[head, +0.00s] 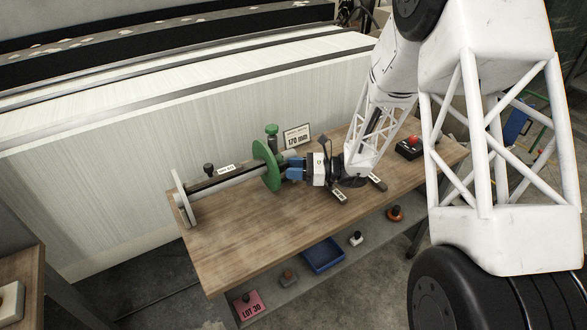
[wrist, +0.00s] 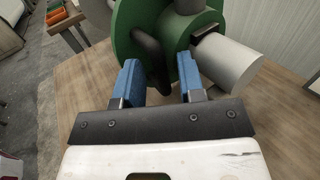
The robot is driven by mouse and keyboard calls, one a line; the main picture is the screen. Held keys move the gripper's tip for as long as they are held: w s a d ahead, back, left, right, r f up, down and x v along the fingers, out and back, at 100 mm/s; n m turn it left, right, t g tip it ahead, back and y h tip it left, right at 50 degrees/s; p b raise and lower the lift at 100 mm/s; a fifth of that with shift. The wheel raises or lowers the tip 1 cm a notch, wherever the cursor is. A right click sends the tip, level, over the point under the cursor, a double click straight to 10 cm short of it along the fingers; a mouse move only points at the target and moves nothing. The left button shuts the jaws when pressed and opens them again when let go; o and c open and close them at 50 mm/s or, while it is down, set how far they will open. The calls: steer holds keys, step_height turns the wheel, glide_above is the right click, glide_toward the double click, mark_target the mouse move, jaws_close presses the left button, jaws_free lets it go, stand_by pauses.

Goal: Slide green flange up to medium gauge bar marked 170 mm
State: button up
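The green flange (head: 266,165) stands upright on a grey shaft (head: 242,178), apart from the pale end flange (head: 182,198) at the left. A dark gauge bar with a white label (head: 226,169) and black knob lies along the shaft between the flanges; its label is too small to read surely. A sign (head: 297,138) reads 170 mm. My gripper (head: 293,169) is just right of the green flange. In the wrist view my gripper (wrist: 157,62) is open, with a black lever (wrist: 148,48) on the green flange (wrist: 125,22) reaching between its blue fingers. Contact is unclear.
Two labelled bars (head: 338,197) (head: 376,181) lie on the wooden table (head: 240,245) near my wrist. The table's front left is clear.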

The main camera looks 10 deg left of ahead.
mark_target(276, 178)
jaws_close()
steer(key=s+a, duration=0.5)
steer(key=a, duration=0.1)
steer(key=shift+s+r, duration=0.1)
steer(key=shift+s, duration=0.25)
steer(key=shift+o, duration=0.8)
jaws_free()
steer(key=shift+a, duration=0.15)
steer(key=shift+s, duration=0.1)
steer(key=shift+d, duration=0.2)
steer(key=w+d, duration=0.1)
steer(key=d, duration=0.6)
steer(key=shift+w+d, duration=0.2)
steer(key=shift+w, duration=0.1)
